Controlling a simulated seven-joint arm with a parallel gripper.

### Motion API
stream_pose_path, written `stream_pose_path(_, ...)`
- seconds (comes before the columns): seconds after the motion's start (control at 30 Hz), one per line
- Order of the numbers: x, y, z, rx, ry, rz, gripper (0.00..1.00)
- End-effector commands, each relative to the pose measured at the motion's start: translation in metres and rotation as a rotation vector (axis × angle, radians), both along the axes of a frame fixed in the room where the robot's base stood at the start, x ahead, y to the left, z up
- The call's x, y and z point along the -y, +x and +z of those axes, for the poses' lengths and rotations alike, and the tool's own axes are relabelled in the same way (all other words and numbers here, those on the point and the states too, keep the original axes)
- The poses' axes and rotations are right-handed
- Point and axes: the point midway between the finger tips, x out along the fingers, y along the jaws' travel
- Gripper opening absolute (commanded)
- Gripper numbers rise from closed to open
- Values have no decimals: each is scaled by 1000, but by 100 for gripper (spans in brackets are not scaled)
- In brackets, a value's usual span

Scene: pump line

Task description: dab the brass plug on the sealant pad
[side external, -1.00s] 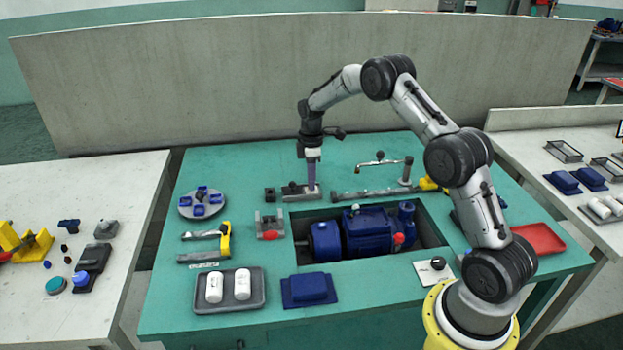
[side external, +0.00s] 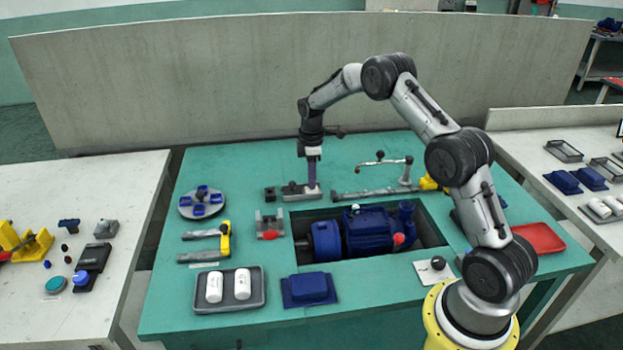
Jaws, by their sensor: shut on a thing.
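My gripper (side external: 313,184) points straight down at the far middle of the teal bench, with its fingers shut. Its tips are at the right end of a low grey metal block (side external: 294,192). The brass plug is too small to make out; what sits between the fingertips is hidden at this size. I cannot tell for sure which thing is the sealant pad. A small dark square piece (side external: 270,194) sits just left of the grey block. I cannot tell whether the tips touch the block.
A blue pump (side external: 365,232) lies in the bench's recess, in front of my gripper. A bar with an upright handle (side external: 405,172) is to the right. A round grey tray (side external: 187,208) with blue parts and a yellow-ended tool (side external: 225,240) stand left. A tall grey panel (side external: 200,80) rises behind.

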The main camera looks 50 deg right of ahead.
Motion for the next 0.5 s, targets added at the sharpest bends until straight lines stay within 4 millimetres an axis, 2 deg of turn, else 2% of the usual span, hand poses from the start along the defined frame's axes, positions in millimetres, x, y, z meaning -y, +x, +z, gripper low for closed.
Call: stream_pose_path(0.5,0,1,41,4,-1,0,0)
